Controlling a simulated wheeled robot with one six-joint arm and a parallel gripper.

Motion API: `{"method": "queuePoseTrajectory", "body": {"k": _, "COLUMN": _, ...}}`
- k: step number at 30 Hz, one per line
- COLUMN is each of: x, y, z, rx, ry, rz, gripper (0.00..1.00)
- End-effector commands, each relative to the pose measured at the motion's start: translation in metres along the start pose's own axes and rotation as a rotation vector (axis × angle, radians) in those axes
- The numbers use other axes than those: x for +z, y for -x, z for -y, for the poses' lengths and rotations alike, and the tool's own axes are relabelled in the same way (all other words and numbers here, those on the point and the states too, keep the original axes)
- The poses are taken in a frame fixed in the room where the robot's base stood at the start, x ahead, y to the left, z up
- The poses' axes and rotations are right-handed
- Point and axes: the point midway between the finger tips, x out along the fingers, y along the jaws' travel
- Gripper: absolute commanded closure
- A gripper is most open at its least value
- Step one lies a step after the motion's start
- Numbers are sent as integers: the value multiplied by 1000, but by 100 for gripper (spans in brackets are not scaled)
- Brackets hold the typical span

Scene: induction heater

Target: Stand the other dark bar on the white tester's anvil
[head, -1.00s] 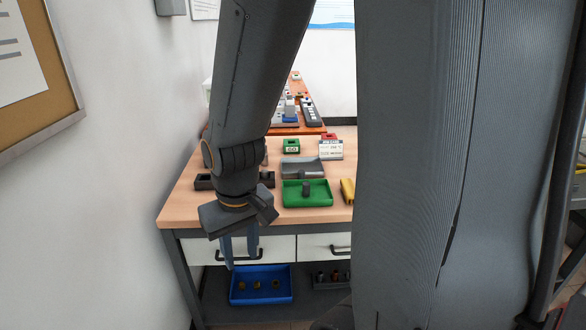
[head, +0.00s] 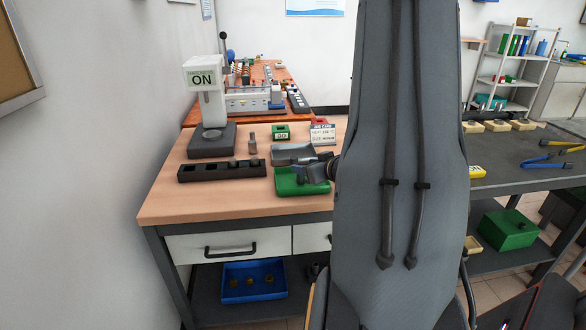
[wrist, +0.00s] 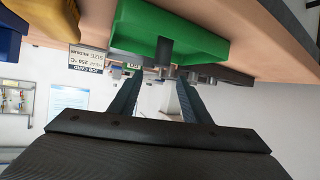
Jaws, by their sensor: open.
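A dark bar (wrist: 165,49) stands in the green tray (wrist: 205,42) in the wrist view, which is upside down. My gripper (wrist: 158,77) is open, with its two fingers apart and pointing towards the tray. The bar appears beyond the gap between the fingertips, not gripped. In the head view my gripper (head: 308,172) is at the green tray (head: 290,187) and hides much of its inside. The white tester (head: 206,95), marked ON, stands at the back left on a dark base (head: 210,142). I see no bar on this base.
A long dark slotted block (head: 205,174) lies in front of the tester, with dark pieces in its right slots. A grey tray (head: 285,155), a green block (head: 281,132) and a job card (head: 322,134) are behind the green tray. The table's front left is clear.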

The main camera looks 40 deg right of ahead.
Motion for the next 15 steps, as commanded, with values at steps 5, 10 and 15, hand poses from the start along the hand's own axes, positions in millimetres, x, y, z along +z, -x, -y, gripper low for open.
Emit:
{"method": "queuePoseTrajectory", "body": {"k": 5, "x": 5, "y": 8, "z": -21, "rx": -14, "ry": -26, "rz": -97, "gripper": 57}}
{"method": "queuePoseTrajectory", "body": {"k": 10, "x": 2, "y": -2, "z": -24, "rx": -22, "ry": -31, "rz": -123, "gripper": 57}}
{"method": "queuePoseTrajectory", "body": {"k": 15, "x": -2, "y": -30, "z": -23, "rx": -23, "ry": -30, "rz": -122, "gripper": 57}}
